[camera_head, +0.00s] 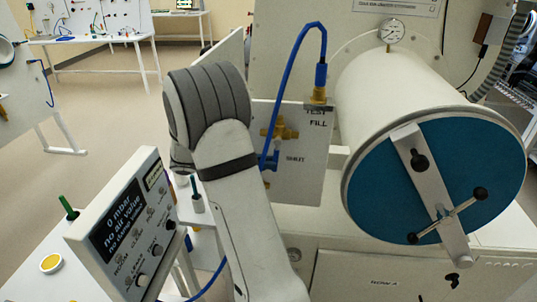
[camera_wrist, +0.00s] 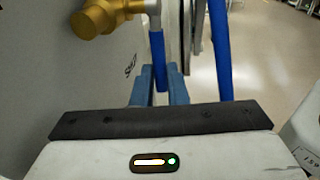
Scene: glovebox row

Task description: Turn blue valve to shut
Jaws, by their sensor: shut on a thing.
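The blue valve is a brass body (camera_wrist: 100,17) with a blue lever (camera_wrist: 158,58), seen at the top of the wrist view. The brass body also shows in the head view (camera_head: 281,131), on a pale panel (camera_head: 302,178) lettered TEST, FILL and SHUT. The lever runs down the wrist picture, beside the SHUT lettering. My gripper (camera_wrist: 160,90) has its blue fingers on either side of the lever's end and is shut on it. In the head view my arm hides most of the gripper.
A blue hose (camera_head: 286,75) arches above the valve; a hose also runs close right of the lever in the wrist view. A white cylinder with a blue door (camera_head: 380,190) and a gauge (camera_head: 391,31) stand right. A control box (camera_head: 128,225) is at left front.

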